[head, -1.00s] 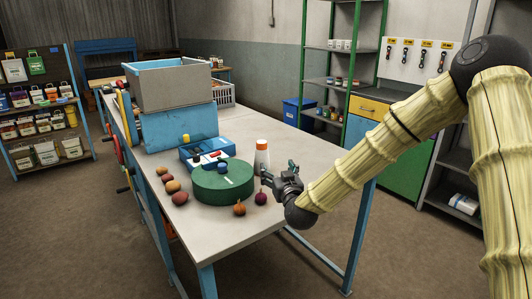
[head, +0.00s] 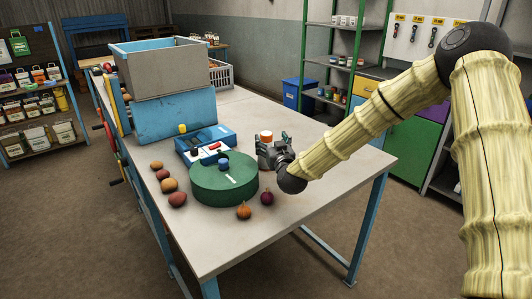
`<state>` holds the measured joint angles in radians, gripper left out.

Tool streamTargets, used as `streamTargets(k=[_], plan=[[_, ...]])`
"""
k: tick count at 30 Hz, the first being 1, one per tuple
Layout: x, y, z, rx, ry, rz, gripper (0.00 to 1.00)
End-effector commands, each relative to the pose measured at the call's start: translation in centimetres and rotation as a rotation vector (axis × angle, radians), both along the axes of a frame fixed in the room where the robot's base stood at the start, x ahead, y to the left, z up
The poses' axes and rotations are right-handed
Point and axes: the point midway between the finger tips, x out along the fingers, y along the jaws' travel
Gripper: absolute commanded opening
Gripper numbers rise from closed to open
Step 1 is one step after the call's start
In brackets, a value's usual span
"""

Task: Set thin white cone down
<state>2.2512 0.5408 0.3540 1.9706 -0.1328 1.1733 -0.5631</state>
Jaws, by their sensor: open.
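The green drum (head: 224,182) with a blue knob stands left of my gripper. An onion (head: 267,198) and an orange one (head: 244,212) lie in front. Several potatoes (head: 168,185) line the left edge. A blue tray device (head: 205,142) stands behind. The table's right side is clear.

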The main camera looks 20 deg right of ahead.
Motion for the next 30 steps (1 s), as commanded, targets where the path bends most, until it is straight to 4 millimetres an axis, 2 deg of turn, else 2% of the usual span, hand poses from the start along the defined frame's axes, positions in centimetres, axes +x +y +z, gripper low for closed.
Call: streamTargets(k=[12,16,23,30], plan=[[4.7,-0.4,-0.3,-0.001,0.003,0.002,0.74],[5.4,-0.3,-0.4,-0.001,0.004,0.003,0.74],[5.5,-0.2,-0.4,-0.001,0.003,0.004,0.74],[5.5,-0.1,-0.4,-0.001,0.003,0.005,0.32]])
